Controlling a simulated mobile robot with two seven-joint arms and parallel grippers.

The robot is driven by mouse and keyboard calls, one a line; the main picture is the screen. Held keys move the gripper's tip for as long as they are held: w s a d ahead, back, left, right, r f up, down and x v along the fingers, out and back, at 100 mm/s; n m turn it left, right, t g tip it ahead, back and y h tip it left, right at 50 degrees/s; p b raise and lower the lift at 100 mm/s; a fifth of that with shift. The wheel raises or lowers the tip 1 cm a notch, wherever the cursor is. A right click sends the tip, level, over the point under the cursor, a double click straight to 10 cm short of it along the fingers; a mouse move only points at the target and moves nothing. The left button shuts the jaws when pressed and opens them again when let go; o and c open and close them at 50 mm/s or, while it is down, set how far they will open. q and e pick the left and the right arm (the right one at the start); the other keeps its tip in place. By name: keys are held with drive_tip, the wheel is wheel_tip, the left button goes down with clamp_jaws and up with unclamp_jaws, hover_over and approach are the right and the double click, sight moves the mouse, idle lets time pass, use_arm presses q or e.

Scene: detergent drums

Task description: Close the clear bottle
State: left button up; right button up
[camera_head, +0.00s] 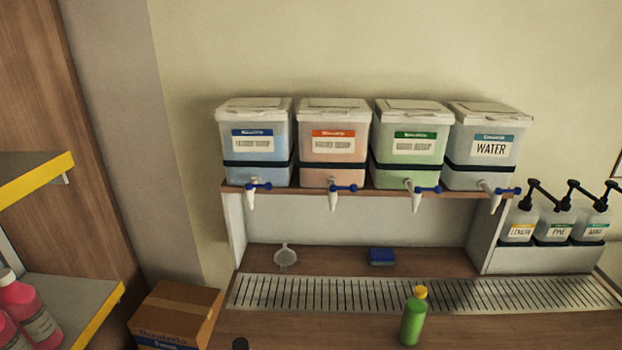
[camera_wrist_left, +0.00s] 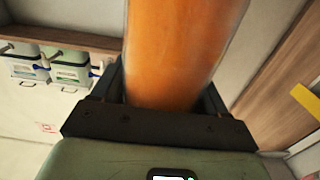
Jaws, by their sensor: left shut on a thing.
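In the left wrist view my left gripper (camera_wrist_left: 166,88) is shut on an orange cylinder (camera_wrist_left: 183,45), which looks like a bottle with orange contents. Its upper end runs out of the frame, so I cannot tell whether it has a cap. In the head view a green bottle (camera_head: 412,325) with a yellow cap (camera_head: 420,292) stands upright on the wooden counter, in front of the drip grate. No bottle that is plainly clear and empty shows. My right gripper is not in view.
Several drums (camera_head: 336,130) with blue-handled taps stand on a shelf above the drip grate (camera_head: 352,295). Pump bottles (camera_head: 553,222) stand at the right. A strainer (camera_head: 285,256) and blue sponge (camera_head: 381,256) lie behind the grate. A cardboard box (camera_head: 176,315) and pink bottles (camera_head: 38,317) are at the left.

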use_arm(q)
drive_tip(key=shift+r, duration=0.1)
drive_tip(key=w+d+f+m+g+h, duration=0.1)
drive_tip(key=d+f+m+g+h, duration=0.1)
drive_tip(key=d+m+h, duration=0.2)
drive_tip(key=w+d+f+m+g+h, duration=0.1)
drive_tip(key=d+f+m+g+h, duration=0.1)
drive_tip(key=d+m+h, duration=0.2)
drive_tip(key=d+h, duration=0.3)
drive_tip(key=d, duration=0.2)
drive_tip(key=shift+d+h, duration=0.3)
